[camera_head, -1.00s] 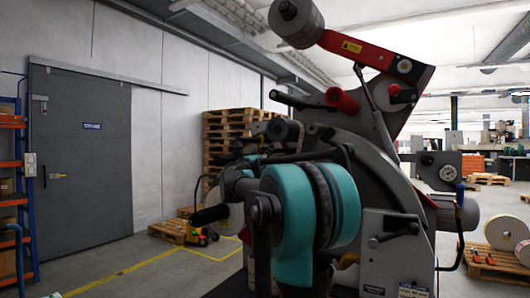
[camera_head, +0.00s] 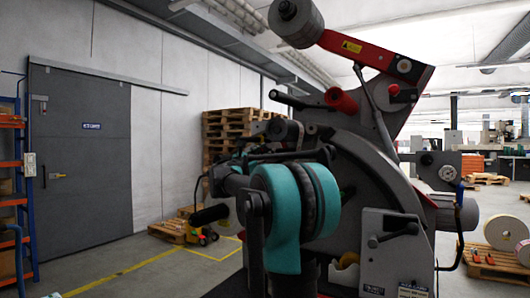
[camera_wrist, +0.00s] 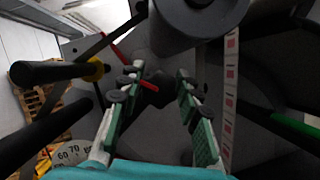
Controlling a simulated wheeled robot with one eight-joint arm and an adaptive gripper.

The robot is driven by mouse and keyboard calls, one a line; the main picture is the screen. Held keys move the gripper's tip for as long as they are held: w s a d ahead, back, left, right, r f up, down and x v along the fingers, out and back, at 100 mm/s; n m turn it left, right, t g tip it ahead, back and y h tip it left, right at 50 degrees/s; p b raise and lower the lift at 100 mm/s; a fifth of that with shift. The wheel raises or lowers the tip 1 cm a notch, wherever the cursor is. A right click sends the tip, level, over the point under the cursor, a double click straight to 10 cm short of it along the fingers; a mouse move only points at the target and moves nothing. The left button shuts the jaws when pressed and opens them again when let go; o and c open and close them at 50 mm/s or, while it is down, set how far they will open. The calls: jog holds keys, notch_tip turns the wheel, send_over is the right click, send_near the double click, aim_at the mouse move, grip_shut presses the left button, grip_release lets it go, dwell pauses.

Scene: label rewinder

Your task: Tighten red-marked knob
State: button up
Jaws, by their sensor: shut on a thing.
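In the wrist view, my gripper (camera_wrist: 160,80) has its two green-padded fingers on either side of a dark knob (camera_wrist: 152,92). The fingers are spread by its width, and it sits between the fingertips. It is in shadow, so its outline and contact points are hard to make out. A thin red piece (camera_wrist: 120,52) shows just beyond the left finger; I cannot tell whether it belongs to the knob. In the head view, my arm hides the gripper and this knob, in front of the grey label rewinder (camera_head: 395,190).
In the wrist view, two black bars (camera_wrist: 45,125) lie close on the left, a grey roller (camera_wrist: 195,25) above, and a printed label strip (camera_wrist: 230,95) right. In the head view, a red upper arm (camera_head: 365,48) carries a roll. Pallets (camera_head: 230,135) stand behind.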

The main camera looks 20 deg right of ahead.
jog(key=m+g, duration=0.1)
jog(key=m, duration=0.2)
jog(key=m+g, duration=0.2)
jog(key=m, duration=0.2)
jog(key=shift+s+d+f+m+g+y, duration=0.1)
jog(key=shift+m+g+y, duration=0.3)
jog(key=shift+m, duration=0.9)
jog(key=shift+f+m+g+y, duration=0.1)
jog(key=shift+m+g, duration=0.6)
jog(key=shift+m, duration=0.6)
jog(key=o, duration=1.2)
jog(key=v, duration=1.2)
jog(key=shift+s, duration=0.1)
